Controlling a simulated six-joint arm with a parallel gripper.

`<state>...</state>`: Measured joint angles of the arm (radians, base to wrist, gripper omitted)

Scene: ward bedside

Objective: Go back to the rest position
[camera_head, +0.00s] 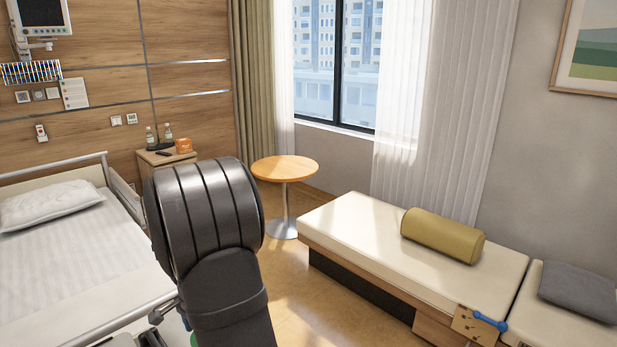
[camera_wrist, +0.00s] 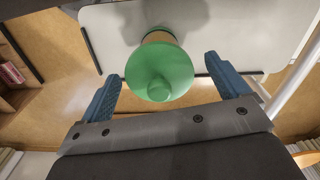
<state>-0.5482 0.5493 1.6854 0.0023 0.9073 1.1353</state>
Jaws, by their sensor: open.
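My gripper (camera_wrist: 162,68) shows in the wrist view with its two blue fingers spread wide apart. Between and beyond the fingers is a round green object (camera_wrist: 160,75) with a raised knob-like centre and a tan part behind it. I see gaps between it and both fingers, so nothing is gripped. The green object appears to stand on a white tabletop (camera_wrist: 110,35). In the head view my dark arm fills the lower middle and hides most of that area. My gripper cannot be made out there.
A bed (camera_head: 60,250) stands at the left. A round wooden table (camera_head: 285,168) is behind my arm, near a bedside cabinet (camera_head: 150,180). A cream couch (camera_head: 360,235) with a yellow bolster (camera_head: 442,236) is at the right. Bare floor (camera_head: 310,310) lies between.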

